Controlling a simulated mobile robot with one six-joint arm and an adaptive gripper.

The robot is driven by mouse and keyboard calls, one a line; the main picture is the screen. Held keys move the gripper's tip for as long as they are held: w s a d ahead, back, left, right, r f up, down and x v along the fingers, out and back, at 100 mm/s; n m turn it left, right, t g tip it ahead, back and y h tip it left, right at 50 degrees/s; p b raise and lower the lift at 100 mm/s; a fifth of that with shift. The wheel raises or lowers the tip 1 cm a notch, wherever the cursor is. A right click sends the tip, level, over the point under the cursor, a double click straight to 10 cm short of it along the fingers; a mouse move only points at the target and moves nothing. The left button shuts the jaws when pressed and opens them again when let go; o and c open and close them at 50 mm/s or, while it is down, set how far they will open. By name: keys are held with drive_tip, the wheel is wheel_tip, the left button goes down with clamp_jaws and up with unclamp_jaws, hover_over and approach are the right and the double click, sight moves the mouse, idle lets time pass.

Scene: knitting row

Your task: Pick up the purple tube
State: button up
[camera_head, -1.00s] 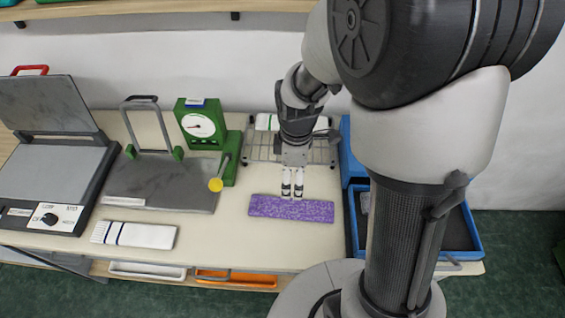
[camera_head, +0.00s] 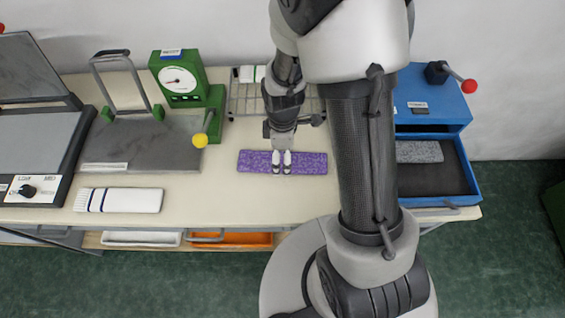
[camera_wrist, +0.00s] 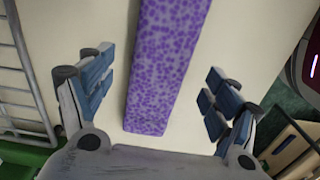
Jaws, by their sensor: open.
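The purple tube (camera_head: 304,163) is a flat, speckled purple strip lying on the cream table, long side left to right in the head view. In the wrist view the purple tube (camera_wrist: 165,65) runs up the picture between the two fingers, with its near end in front of the palm. My gripper (camera_head: 281,168) is over the tube's middle in the head view. In the wrist view my gripper (camera_wrist: 160,95) is open, with a finger on each side of the tube and clear gaps to both. The exact height above it cannot be told.
A white striped piece (camera_head: 119,200) lies at the table's front left. A grey plate with a handle (camera_head: 140,150) and a green dial device (camera_head: 188,88) stand behind it. A wire rack (camera_head: 245,103) is behind the tube. A blue tray (camera_head: 474,185) is at right.

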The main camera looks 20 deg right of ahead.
sight(282, 162)
wheel_tip(282, 162, down, 3)
drive_tip(key=shift+r+b, duration=0.1)
drive_tip(key=shift+b, duration=0.25)
drive_tip(key=shift+c, duration=0.2)
drive_tip(key=c, duration=0.9)
drive_tip(key=shift+r, duration=0.2)
